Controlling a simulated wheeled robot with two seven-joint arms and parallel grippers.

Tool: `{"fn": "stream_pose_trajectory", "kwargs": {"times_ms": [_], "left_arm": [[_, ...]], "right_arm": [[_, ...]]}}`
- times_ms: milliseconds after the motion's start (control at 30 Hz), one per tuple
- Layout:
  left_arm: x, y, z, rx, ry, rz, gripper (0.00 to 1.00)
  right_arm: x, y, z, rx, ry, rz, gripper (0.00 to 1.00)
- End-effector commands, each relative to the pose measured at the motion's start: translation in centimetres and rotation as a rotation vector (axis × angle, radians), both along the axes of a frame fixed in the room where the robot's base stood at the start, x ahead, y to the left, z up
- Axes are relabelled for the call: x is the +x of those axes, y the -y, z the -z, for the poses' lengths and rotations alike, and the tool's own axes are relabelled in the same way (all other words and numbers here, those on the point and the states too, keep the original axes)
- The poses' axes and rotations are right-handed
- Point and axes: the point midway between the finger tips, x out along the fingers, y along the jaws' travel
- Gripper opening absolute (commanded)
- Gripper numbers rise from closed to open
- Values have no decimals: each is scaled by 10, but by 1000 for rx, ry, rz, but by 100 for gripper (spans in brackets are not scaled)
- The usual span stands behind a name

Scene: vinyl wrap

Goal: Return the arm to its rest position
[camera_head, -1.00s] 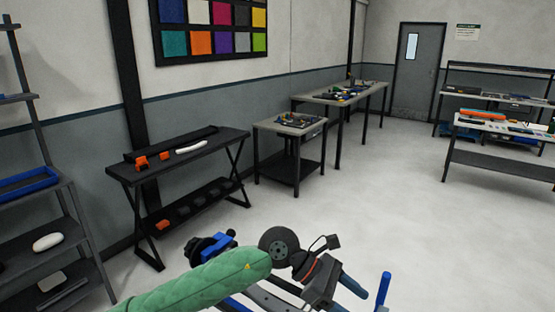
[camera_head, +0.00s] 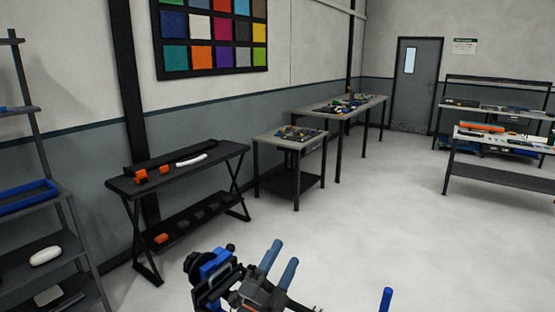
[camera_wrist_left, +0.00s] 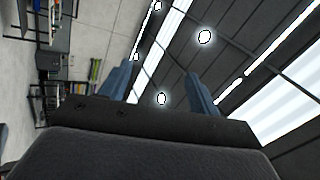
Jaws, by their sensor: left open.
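My left gripper (camera_head: 279,263) shows at the bottom middle of the head view, with its two blue-grey fingers apart and pointing up and away. Nothing is between them. In the left wrist view the open fingers (camera_wrist_left: 158,88) stand apart, with only wall, ceiling and lamps beyond. The gripper touches nothing that I can see. Most of my left arm is below the picture edge.
A black table (camera_head: 185,172) with orange items and a white piece stands at left. A shelf rack (camera_head: 50,245) is at far left. A small table (camera_head: 290,137), a long table (camera_head: 345,107) and a workbench (camera_head: 500,148) stand farther back. The floor (camera_head: 400,220) is clear.

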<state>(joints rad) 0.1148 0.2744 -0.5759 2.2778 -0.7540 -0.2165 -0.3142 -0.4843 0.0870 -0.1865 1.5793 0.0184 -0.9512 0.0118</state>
Motion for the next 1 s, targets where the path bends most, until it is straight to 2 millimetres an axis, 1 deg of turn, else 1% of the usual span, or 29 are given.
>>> {"fn": "stream_pose_trajectory", "kwargs": {"times_ms": [33, 167, 200, 267, 300, 367, 400, 467, 500, 567, 600, 667, 700, 800, 1000], "left_arm": [[3, -17, 17, -53, -97, -37, 62], [7, -59, 64, -180, -343, -136, 62], [6, -71, 80, -218, -420, -165, 62], [2, -89, 106, -273, -536, -213, 62], [-2, -101, 123, -308, -611, -242, 62], [-12, -117, 149, -361, -726, -289, 62], [-20, -127, 168, -394, -803, -320, 62], [-34, -142, 194, -443, -916, -367, 62], [-46, -152, 212, -473, -990, -399, 62], [-65, -165, 237, -517, -1104, -447, 62], [-79, -173, 254, -545, -1180, -479, 62], [-102, -183, 276, -586, -1289, -526, 62], [-117, -189, 289, -607, -1355, -555, 62], [-150, -200, 313, -649, -1486, -615, 62], [-199, -212, 341, -700, -1667, -697, 62]], "right_arm": [[0, 0, 0, 0, 0, 0, 36], [0, 0, 0, 0, 0, 0, 36], [0, 0, 0, 0, 0, 0, 36], [0, 0, 0, 0, -1, 0, 36], [-1, 0, 0, 0, -1, 0, 36], [-1, 0, 0, 0, -1, 0, 36], [-1, 0, 0, 0, -1, 0, 36], [-1, 0, 0, 0, -1, 0, 36], [-1, 0, 0, 0, -1, 0, 36], [-1, 0, 0, 0, -1, 0, 36], [-1, 0, 0, 0, -1, 0, 36], [-1, 0, 0, 0, -1, 0, 36], [-1, 0, 0, 0, -1, 0, 36], [-1, 0, 0, 0, -1, 0, 36], [-1, 0, 0, 0, -1, 0, 36]]}}
